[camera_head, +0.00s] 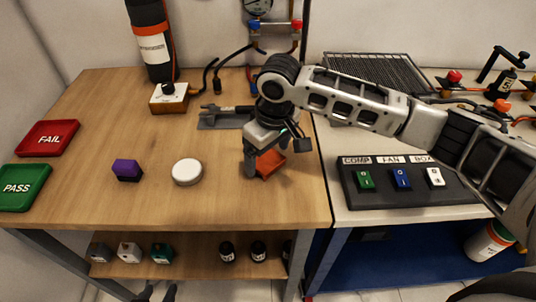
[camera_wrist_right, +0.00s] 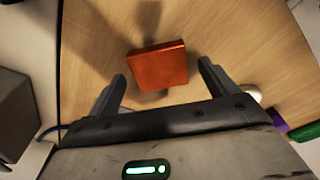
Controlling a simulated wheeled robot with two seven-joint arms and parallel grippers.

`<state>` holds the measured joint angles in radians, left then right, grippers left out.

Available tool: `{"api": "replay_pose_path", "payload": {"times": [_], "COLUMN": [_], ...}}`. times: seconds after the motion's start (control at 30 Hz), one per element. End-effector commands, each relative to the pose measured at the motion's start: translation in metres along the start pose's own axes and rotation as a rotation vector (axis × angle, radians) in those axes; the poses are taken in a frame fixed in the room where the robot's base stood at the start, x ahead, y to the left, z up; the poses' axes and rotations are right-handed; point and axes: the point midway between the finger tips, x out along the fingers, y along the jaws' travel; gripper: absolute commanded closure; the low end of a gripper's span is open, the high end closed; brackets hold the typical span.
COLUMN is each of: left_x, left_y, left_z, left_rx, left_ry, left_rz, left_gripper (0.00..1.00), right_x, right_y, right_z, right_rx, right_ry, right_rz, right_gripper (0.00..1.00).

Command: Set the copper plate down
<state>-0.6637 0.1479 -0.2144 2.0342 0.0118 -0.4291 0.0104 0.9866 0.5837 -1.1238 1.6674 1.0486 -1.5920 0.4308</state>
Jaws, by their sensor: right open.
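The copper plate (camera_head: 270,163) is an orange-red square block near the right edge of the wooden table. In the right wrist view the plate (camera_wrist_right: 158,66) appears against the wood, just beyond the fingertips and apart from both fingers. My right gripper (camera_head: 265,166) is over it, pointing down, open and empty; its spread fingers also show in the right wrist view (camera_wrist_right: 160,82). The gripper hides part of the plate in the head view. Two dark tips at the bottom edge appear to be my left gripper (camera_head: 158,292); its jaw state is unclear.
A white disc (camera_head: 187,172) and a purple-black block (camera_head: 127,170) lie left of the plate. Red FAIL (camera_head: 47,138) and green PASS (camera_head: 22,187) trays are at far left. A switch panel (camera_head: 400,183) is on the right bench. A grey fixture (camera_head: 225,117) lies behind.

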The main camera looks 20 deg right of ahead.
Motion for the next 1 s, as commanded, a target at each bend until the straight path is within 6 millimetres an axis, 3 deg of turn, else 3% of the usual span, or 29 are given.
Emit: {"api": "replay_pose_path", "payload": {"times": [0.3, 0.5, 1.0], "left_x": [-0.002, -0.002, 0.001], "left_y": [0.001, 0.001, -0.001], "left_z": [0.0, 0.001, -0.005], "left_rx": [-0.002, -0.003, 0.0], "left_ry": [-0.005, -0.008, 0.005], "left_rz": [0.0, -0.001, -0.004], "left_gripper": [0.64, 0.64, 0.64], "right_x": [-0.07, -0.099, -0.108], "right_y": [0.001, 0.0, 0.0], "right_z": [-0.001, -0.001, 0.0], "right_rx": [0.0, 0.001, 0.001], "right_ry": [0.005, 0.003, 0.001], "right_rz": [0.001, 0.001, 0.0], "right_gripper": [0.15, 0.15, 0.15]}}
